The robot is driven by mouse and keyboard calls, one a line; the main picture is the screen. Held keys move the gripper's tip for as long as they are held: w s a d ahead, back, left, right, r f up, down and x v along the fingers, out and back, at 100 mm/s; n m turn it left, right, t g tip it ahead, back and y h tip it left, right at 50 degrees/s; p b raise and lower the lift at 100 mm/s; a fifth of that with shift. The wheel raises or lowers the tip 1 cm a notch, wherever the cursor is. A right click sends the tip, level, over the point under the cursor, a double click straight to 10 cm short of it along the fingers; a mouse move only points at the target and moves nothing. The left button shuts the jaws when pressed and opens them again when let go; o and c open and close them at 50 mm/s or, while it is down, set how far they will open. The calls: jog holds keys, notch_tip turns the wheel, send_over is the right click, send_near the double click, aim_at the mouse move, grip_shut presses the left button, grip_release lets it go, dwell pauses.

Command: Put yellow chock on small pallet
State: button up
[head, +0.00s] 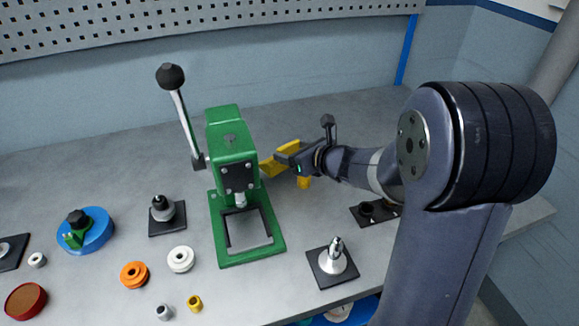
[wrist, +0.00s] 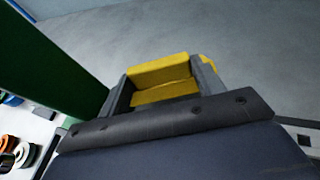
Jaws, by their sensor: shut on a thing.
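My gripper (head: 284,161) is shut on the yellow chock (head: 271,168), behind and to the right of the green press. The wrist view shows the chock (wrist: 163,78) between the two grey fingers (wrist: 160,90), with a bit of yellow beyond the right finger. In the head view the gripper hides part of the chock, and yellow also shows above and below it. I cannot tell if the chock touches the table. I cannot make out a small pallet in either view.
The green arbor press (head: 232,160) stands close left of my gripper, its lever up at the left. Black square bases with posts (head: 332,264) (head: 166,216), a blue pulley fixture (head: 85,230) and several small pulleys (head: 134,274) occupy the front. The table behind the press is clear.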

jog(key=shift+f+b, duration=0.35)
jog(key=shift+f, duration=1.6)
jog(key=shift+f, duration=0.15)
jog(key=o, duration=1.1)
jog(key=shift+o, duration=0.2)
